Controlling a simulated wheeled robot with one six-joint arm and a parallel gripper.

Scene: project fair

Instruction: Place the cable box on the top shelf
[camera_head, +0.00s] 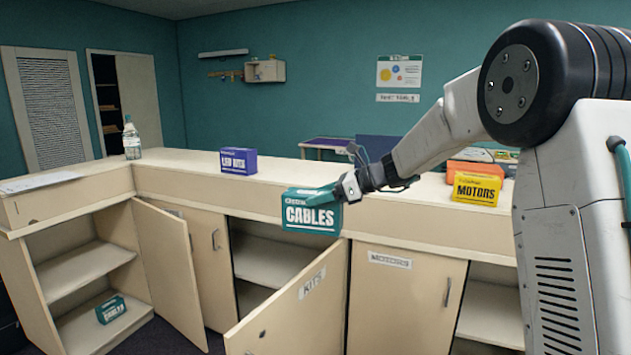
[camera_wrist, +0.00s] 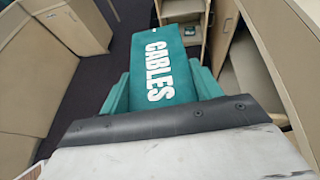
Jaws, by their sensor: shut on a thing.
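My gripper (camera_head: 338,191) is shut on a teal cable box (camera_head: 311,216) marked "CABLES", held in front of the counter edge in the head view. In the wrist view the held cable box (camera_wrist: 158,65) lies between the teal fingers, its label facing the camera. A second teal "CABLES" box (camera_head: 110,309) sits on the bottom of the open left cabinet (camera_head: 31,284). The middle shelf (camera_head: 80,271) of that cabinet looks empty.
The open cabinet door (camera_head: 170,270) and the "KITS" door (camera_head: 290,312) stick out in front. On the counter (camera_head: 190,187) are a purple box (camera_head: 238,160), a clear bottle (camera_head: 131,138) and a yellow "MOTORS" box (camera_head: 477,188). The cabinet behind the "KITS" door is open.

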